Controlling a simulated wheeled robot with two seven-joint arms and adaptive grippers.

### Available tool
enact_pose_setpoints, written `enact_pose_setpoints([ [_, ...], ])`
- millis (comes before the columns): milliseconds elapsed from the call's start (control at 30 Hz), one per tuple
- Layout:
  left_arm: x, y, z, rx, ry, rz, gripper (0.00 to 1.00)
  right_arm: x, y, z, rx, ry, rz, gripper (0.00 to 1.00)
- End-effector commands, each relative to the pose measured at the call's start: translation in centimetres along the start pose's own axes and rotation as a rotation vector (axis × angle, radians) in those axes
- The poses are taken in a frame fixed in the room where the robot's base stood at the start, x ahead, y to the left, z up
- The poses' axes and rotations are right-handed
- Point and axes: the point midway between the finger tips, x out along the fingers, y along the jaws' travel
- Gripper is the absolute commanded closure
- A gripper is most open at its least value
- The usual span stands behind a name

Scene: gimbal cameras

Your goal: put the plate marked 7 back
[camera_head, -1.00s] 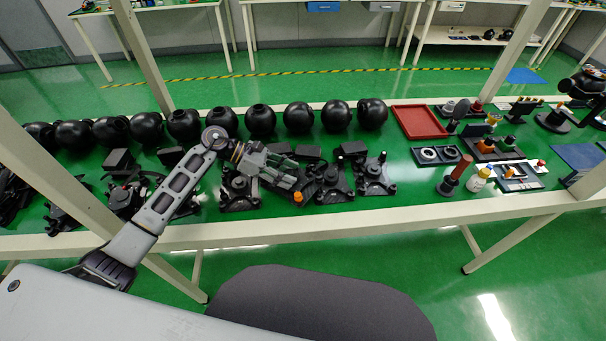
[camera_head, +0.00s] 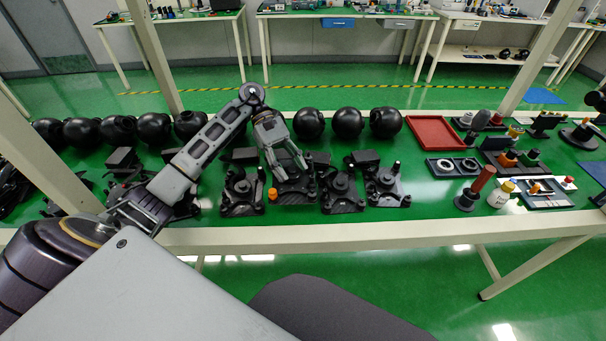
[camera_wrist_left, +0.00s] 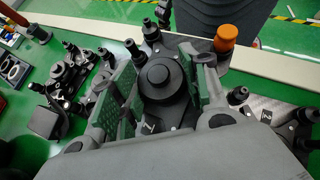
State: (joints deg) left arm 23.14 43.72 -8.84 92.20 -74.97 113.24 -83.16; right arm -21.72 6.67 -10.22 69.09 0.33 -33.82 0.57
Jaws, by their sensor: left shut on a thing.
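The plate in my left gripper is black, with a round stepped hub (camera_wrist_left: 160,77), several corner posts and an orange knob (camera_wrist_left: 227,38) at one corner. A small pale mark on it (camera_wrist_left: 150,127) looks like a 7 seen at an angle. My left gripper (camera_head: 291,170) is shut on this plate, its green-padded fingers on either side of the hub. In the head view the plate (camera_head: 294,193) is in the row of black plates, between two neighbours. Whether it touches the table cannot be told. My right gripper is not in view.
Similar plates stand close by on the left (camera_head: 241,196) and right (camera_head: 342,194). Black spheres (camera_head: 347,123) line the back of the green table. A red tray (camera_head: 435,133) and small parts lie at the right. The pale table edge (camera_head: 350,233) runs along the front.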

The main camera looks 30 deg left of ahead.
Motion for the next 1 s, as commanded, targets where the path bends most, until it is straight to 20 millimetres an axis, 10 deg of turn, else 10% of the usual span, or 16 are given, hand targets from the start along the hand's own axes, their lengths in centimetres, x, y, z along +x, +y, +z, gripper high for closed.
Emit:
enact_pose_setpoints([
  [1000,1.2,-0.2,-1.9,0.008,0.001,-0.008,0.87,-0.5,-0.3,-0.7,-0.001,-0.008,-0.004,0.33],
])
